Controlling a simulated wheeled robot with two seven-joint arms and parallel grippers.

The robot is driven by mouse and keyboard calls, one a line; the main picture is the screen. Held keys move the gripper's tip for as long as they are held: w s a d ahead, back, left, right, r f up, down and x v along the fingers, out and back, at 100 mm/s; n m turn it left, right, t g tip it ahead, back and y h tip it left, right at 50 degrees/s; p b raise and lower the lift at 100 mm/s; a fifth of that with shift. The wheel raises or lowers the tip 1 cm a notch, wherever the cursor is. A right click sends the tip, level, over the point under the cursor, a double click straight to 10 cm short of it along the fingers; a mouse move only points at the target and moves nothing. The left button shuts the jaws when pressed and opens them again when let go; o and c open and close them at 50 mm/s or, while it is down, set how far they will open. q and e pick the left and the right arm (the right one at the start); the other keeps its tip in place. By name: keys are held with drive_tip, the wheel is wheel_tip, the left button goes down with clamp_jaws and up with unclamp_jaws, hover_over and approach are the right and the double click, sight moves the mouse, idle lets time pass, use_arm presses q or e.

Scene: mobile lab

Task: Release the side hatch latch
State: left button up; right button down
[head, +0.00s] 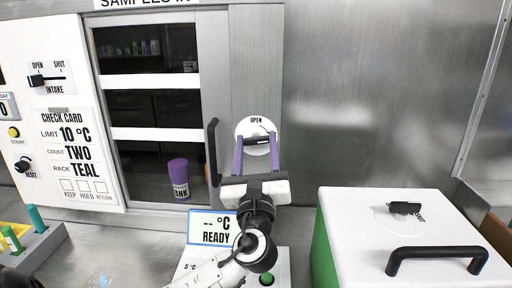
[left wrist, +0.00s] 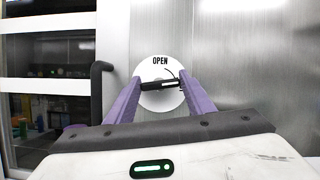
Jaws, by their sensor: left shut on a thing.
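The latch is a black bar handle (left wrist: 158,86) on a round white plate (head: 244,126) marked OPEN, on the grey metal beside the glass-fronted hatch. In the left wrist view the bar lies nearly level, slightly tilted, with a curved arrow above it. My left gripper (head: 257,140) has two purple fingers, one at each end of the bar, and is shut on it. The fingers partly cover the plate in the head view. The hatch (head: 150,133) has glass panes with white bars and a black vertical pull handle (head: 213,150); it looks closed. My right gripper is not in view.
A white-topped green box (head: 350,215) with a black handle stands at the right. A READY display (head: 213,228) stands below the hatch. A purple-capped container (head: 179,178) shows behind the glass. A control panel (head: 60,120) with an INTAKE switch is at the left.

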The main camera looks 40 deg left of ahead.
use_arm(q)
drive_tip(key=n+g+y, duration=0.1)
drive_tip(key=n, duration=0.2)
drive_tip(key=n+g, duration=0.2)
drive_tip(key=n, duration=0.1)
drive_tip(key=shift+n+y+b, duration=0.3)
drive_tip(key=shift+y+b, duration=0.1)
drive_tip(key=n+g, duration=0.2)
drive_tip(key=n, duration=0.2)
drive_tip(key=shift+d+n, duration=0.1)
drive_tip(key=shift+n, duration=0.3)
drive_tip(key=n, duration=0.2)
drive_tip(key=n+g, duration=0.1)
drive_tip(key=n, duration=0.1)
drive_tip(key=shift+r+g+p, duration=0.2)
drive_tip(key=shift+g+p, duration=0.1)
drive_tip(key=shift+p, duration=0.1)
drive_tip(key=n+g+h+p, duration=0.1)
drive_tip(key=n, duration=0.3)
drive_tip(key=shift+n+g+h, duration=0.3)
drive_tip(key=o, duration=1.1)
drive_tip(key=shift+c, duration=0.2)
